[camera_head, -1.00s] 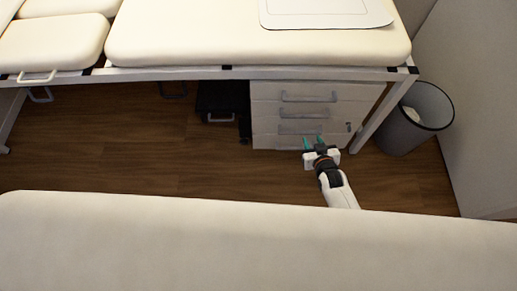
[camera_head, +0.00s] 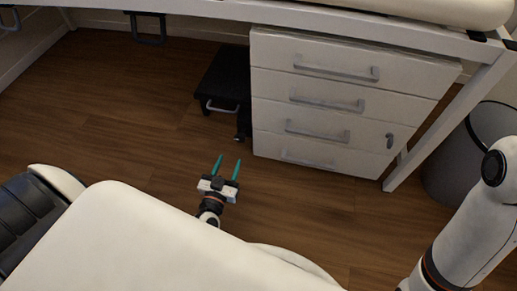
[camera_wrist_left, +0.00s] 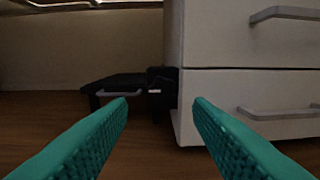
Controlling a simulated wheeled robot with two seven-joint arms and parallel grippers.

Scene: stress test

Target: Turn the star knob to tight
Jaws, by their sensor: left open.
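I cannot make out a star knob for certain in either view. A low black stool-like unit (camera_head: 222,82) with a grey handle stands left of the drawer cabinet, and small dark parts (camera_head: 241,127) show at its near right corner, too small to identify. In the left wrist view, the black unit (camera_wrist_left: 115,83) lies ahead, between and beyond the fingers. My left gripper (camera_head: 229,160) is open and empty, low over the wooden floor, short of the cabinet's front left corner. Its teal fingers also show in the wrist view (camera_wrist_left: 160,102), touching nothing. My right gripper is out of view.
The white drawer cabinet (camera_head: 330,83) has several grey handles and a small grey fitting (camera_head: 390,141) at its right. A white table leg (camera_head: 440,125) and a grey bin (camera_head: 470,150) stand further right. The floor (camera_head: 130,140) at left is clear.

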